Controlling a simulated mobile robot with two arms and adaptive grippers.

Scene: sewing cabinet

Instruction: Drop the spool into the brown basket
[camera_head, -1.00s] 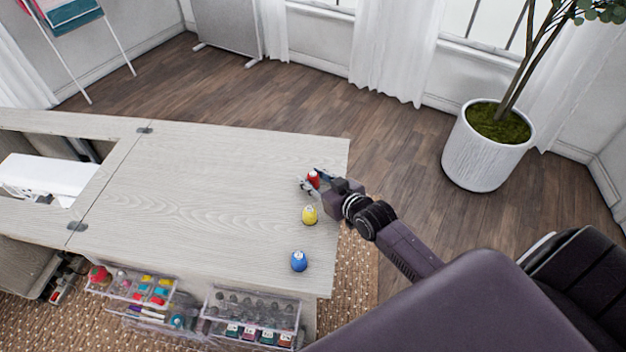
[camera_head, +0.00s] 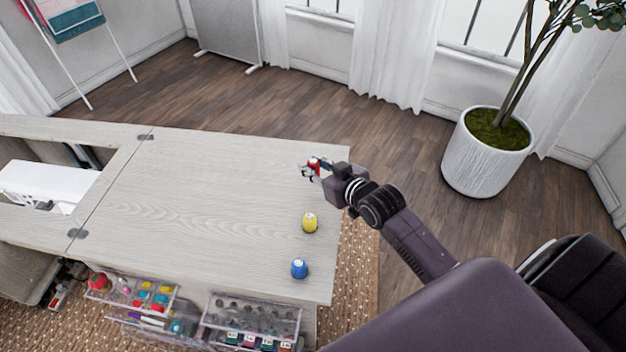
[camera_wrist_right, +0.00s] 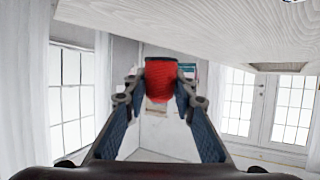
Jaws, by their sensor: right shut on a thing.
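A red spool (camera_head: 313,163) is held between the fingers of my right gripper (camera_head: 311,169), above the far right part of the tabletop. In the right wrist view the red spool (camera_wrist_right: 161,80) sits between the two fingertips of the right gripper (camera_wrist_right: 160,88). A yellow spool (camera_head: 310,223) and a blue spool (camera_head: 299,268) stand upright on the table near its right edge. I see no brown basket in these views. My left gripper is not in view.
The pale wooden table (camera_head: 200,200) is largely clear in its middle. A white sewing machine (camera_head: 50,185) sits in the opening at left. Clear organizers (camera_head: 250,318) hang at the front. A white planter (camera_head: 486,160) stands on the floor at right.

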